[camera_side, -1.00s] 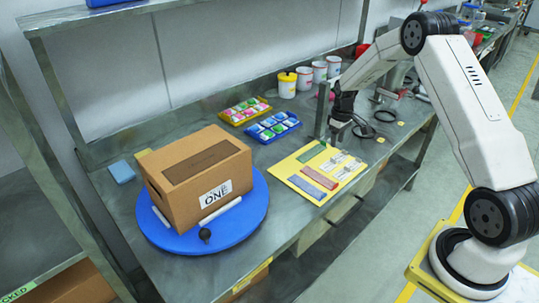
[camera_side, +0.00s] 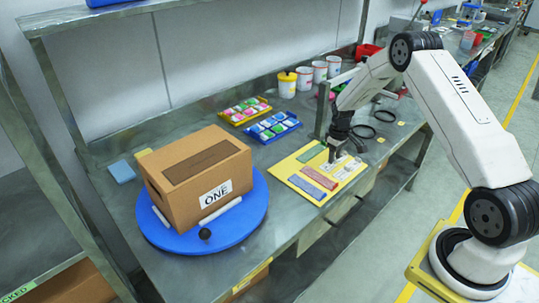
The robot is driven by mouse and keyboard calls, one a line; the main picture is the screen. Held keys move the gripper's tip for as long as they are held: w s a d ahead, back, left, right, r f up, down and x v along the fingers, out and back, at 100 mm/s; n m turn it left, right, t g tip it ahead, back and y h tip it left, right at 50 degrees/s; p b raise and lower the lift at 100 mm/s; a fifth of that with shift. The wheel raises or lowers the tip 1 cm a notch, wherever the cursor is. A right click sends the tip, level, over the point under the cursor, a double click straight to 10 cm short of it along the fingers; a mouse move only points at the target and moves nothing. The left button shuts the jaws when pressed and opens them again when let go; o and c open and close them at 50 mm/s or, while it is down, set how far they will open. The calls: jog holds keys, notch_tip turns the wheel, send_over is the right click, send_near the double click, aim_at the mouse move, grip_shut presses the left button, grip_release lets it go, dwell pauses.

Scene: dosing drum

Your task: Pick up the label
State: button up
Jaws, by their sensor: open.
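White printed labels (camera_side: 350,168) lie on a yellow board (camera_side: 291,165) on the bench, beside green, blue and red strips. My gripper (camera_side: 337,158) is open and empty, pointing down over the white labels at the board's right part. Its fingers partly hide the labels; I cannot tell whether the fingertips touch them. A brown carton (camera_side: 199,178) bears a white label reading "ONE" (camera_side: 216,193) on its front and stands on a blue round turntable (camera_side: 250,222).
Two trays of coloured pieces, one yellow (camera_side: 244,111) and one blue (camera_side: 272,127), lie behind the board. A yellow pot (camera_side: 287,85) and white cups (camera_side: 320,72) stand at the back. A metal post (camera_side: 322,110) rises near my gripper. Black rings (camera_side: 385,116) lie to the right.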

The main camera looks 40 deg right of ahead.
jog(key=shift+f, duration=0.55)
grip_shut()
